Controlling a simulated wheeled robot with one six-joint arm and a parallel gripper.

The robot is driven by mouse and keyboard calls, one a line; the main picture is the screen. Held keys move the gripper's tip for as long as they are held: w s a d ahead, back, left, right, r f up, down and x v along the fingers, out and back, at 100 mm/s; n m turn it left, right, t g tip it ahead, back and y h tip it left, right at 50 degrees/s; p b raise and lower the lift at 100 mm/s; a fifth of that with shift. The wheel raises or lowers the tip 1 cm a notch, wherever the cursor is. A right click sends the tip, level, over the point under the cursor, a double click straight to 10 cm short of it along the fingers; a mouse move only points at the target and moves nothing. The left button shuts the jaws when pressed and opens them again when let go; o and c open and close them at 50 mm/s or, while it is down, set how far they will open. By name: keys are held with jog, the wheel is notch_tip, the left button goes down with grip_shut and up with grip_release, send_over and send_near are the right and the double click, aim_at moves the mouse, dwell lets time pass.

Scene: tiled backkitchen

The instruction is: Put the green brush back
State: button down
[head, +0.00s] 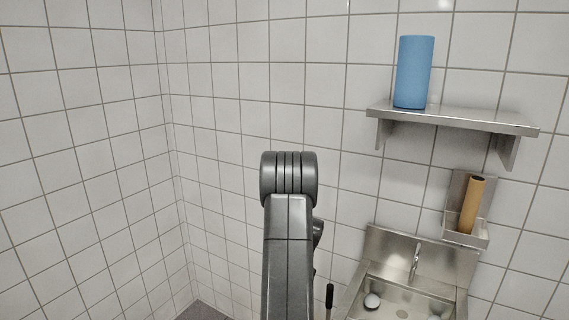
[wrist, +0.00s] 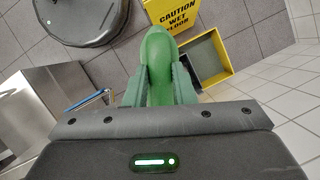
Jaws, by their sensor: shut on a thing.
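The green brush (wrist: 157,50) is in the wrist view, upper middle, with a rounded green end pointing away from my camera. My gripper (wrist: 158,80) is shut on it, with a finger on each side. The lower part of the brush is hidden behind the gripper body. Neither the brush nor my gripper shows in the head view, where only my arm stands in the middle.
In the head view, a steel shelf (head: 450,118) carries a blue cylinder (head: 414,72). Below it, a wall holder (head: 478,240) has a tan cylinder (head: 471,205), above a steel sink (head: 385,285). The wrist view shows a yellow wet-floor sign (wrist: 180,14), yellow tray (wrist: 222,75) and dark round object (wrist: 80,20).

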jog(key=shift+s+a+f+n, duration=0.15)
jog(key=shift+s+a, duration=0.05)
jog(key=shift+a, duration=0.3)
jog(key=shift+s+a+f+n, duration=0.15)
jog(key=shift+s+a, duration=0.05)
jog(key=shift+a, duration=0.3)
jog(key=s+f+n+g+h+b, duration=0.1)
jog(key=s+f+n+h+b, duration=0.1)
jog(key=f+n, duration=0.4)
jog(key=shift+s+f+n+g+h, duration=0.2)
jog(key=shift+s+n+g+h, duration=0.3)
jog(key=shift+s+n, duration=1.15)
jog(key=shift+w+n, duration=0.35)
